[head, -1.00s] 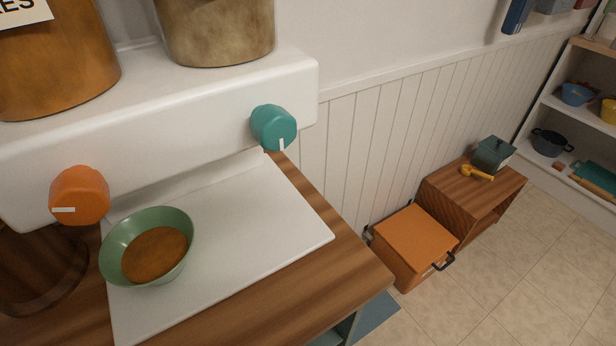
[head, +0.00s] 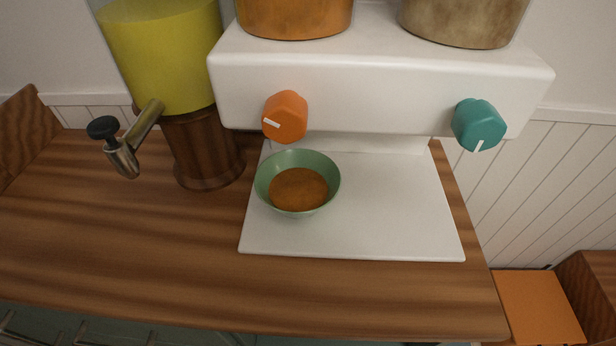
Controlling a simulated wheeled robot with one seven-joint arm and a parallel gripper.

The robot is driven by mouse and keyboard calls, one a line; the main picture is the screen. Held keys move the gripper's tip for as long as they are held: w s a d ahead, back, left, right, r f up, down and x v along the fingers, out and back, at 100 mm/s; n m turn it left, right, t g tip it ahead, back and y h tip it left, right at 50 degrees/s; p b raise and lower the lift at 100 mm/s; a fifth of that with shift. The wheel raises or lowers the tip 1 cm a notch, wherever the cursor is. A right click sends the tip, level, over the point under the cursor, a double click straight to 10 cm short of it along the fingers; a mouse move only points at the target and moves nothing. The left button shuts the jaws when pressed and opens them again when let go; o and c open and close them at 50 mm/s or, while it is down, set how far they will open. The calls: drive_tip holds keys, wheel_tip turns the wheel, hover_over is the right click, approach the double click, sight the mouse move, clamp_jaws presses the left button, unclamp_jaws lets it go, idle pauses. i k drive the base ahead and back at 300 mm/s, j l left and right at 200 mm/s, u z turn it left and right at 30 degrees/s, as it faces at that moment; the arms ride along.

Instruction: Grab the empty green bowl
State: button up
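A green bowl (head: 297,183) stands upright on the left part of a white base plate (head: 385,225), below the orange knob of a white dispenser. An orange-brown content or surface (head: 299,190) fills its bottom, so it does not look empty. No other green bowl is in the head view. My gripper is not in view.
The white dispenser (head: 380,85) has an orange knob (head: 285,117) and a teal knob (head: 479,124). A yellow container with a metal tap (head: 140,140) stands to the left. The wooden counter (head: 110,250) is clear in front. An orange box (head: 540,308) is low at right.

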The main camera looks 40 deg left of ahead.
sight(298, 184)
drive_tip(key=k+u, duration=0.15)
drive_tip(key=u, duration=0.6)
drive_tip(key=k+l+u, duration=0.1)
drive_tip(key=u, duration=0.2)
drive_tip(key=l, duration=0.1)
